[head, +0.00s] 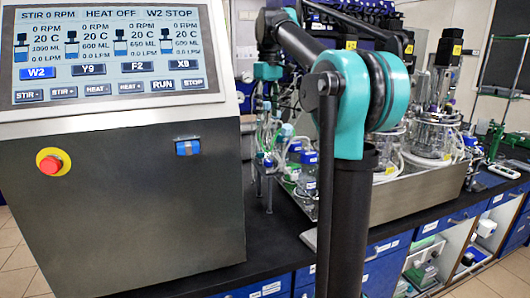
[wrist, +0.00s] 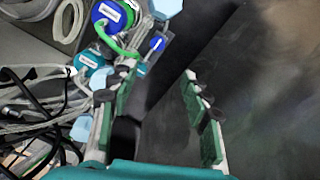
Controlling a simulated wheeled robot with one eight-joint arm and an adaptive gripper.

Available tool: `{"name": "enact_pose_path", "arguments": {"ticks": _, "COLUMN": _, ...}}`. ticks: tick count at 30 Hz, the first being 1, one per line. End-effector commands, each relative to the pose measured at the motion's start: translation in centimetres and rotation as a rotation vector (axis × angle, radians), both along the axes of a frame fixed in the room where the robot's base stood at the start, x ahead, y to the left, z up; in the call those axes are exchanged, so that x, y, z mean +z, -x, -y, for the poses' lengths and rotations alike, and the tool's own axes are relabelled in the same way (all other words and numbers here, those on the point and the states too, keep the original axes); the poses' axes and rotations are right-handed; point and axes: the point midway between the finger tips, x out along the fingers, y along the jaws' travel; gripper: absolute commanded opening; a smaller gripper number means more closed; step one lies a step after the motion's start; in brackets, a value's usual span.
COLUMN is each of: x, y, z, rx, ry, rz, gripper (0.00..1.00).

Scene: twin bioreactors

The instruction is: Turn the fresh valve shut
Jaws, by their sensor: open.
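In the wrist view my gripper (wrist: 160,82) is open, with its two fingers wide apart and nothing between them. A larger round blue cap with a green ring and white label (wrist: 107,14) is further left. In the head view a cluster of tubing and valve fittings (head: 277,150) stands on the bench behind my arm. My fingers are not clear there.
A control console (head: 130,200) with a lit screen and a red stop button (head: 53,161) fills the left of the head view. Glass vessels (head: 432,135) stand on a metal base at the right. Loose hoses and cables (wrist: 40,110) crowd the wrist view's left side.

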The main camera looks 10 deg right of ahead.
Motion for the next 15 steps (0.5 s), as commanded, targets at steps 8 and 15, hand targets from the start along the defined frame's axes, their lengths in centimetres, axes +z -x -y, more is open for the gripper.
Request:
{"name": "enact_pose_path", "arguments": {"ticks": 8, "x": -1.1, "y": 0.0, "z": 0.0, "rx": 0.003, "ry": 0.0, "rz": -0.002, "gripper": 0.48}}
{"name": "enact_pose_path", "arguments": {"ticks": 15, "x": -5.4, "y": 0.0, "z": 0.0, "rx": 0.002, "ry": 0.0, "rz": -0.002, "gripper": 0.48}}
